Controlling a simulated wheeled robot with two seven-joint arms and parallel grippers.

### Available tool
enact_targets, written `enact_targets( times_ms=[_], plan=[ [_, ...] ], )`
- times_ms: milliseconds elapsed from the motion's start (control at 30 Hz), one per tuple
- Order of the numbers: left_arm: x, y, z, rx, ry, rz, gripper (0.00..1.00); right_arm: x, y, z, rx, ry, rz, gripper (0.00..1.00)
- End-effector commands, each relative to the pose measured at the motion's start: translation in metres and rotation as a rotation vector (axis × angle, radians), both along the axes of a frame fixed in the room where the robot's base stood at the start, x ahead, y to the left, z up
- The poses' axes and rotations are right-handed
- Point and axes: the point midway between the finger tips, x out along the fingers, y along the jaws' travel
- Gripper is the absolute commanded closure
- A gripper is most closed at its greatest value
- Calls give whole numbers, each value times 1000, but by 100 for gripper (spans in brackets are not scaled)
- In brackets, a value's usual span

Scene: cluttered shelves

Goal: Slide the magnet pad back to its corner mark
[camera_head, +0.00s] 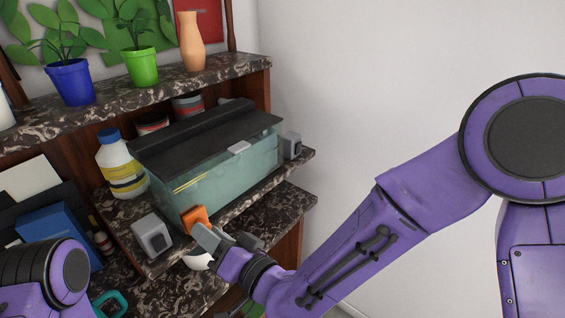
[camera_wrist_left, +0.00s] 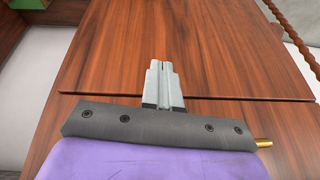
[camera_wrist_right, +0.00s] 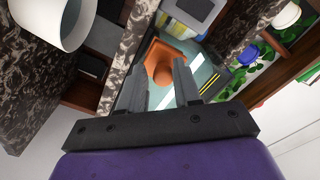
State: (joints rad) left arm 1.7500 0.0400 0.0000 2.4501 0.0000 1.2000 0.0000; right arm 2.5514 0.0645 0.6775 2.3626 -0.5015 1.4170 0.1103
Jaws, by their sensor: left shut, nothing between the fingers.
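The orange magnet pad (camera_head: 195,217) is against the lower front glass of the tank (camera_head: 235,170), near its left end. In the right wrist view the pad (camera_wrist_right: 165,54) has a round knob facing me. My right gripper (camera_head: 207,234) is at the pad, and its fingers (camera_wrist_right: 164,70) are apart with the knob between or just beyond their tips; contact cannot be told. Yellow stripes (camera_head: 195,182) show on the tank above the pad and beside it in the right wrist view (camera_wrist_right: 209,84). My left gripper (camera_wrist_left: 162,65) is shut and empty before a wooden panel.
A grey box (camera_head: 152,236) stands left of the pad on the marble shelf, and another (camera_head: 291,146) at the tank's right end. A yellow-labelled bottle (camera_head: 121,165) stands behind left. A white cup (camera_wrist_right: 59,20) is close to my right gripper. Free room lies right of the shelves.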

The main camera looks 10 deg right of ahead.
Motion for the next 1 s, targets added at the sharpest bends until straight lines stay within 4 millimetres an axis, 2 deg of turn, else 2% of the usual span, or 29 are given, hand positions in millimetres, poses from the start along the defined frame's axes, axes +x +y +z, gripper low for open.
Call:
enact_targets(
  times_ms=[67, 333, 600, 700, 867, 1000],
  plan=[
    [0, 0, -1, 0, 0, 0, 100, 0, 0, -1, 0, 1, -1, 46],
    [0, 0, 0, 0, 0, 0, 100, 0, -1, 1, 4, -3, -3, 46],
    [0, 0, -4, 0, 0, 0, 100, -18, -15, 1, 5, -3, -3, 46],
    [0, 0, 13, 0, 0, 0, 100, -25, -21, 6, 2, -3, -2, 46],
    [0, 0, 29, 0, 0, 0, 100, -37, -30, 7, 3, -1, -3, 46],
    [0, 0, 42, 0, 0, 0, 100, -38, -32, 6, 0, -5, -5, 46]
  ],
)
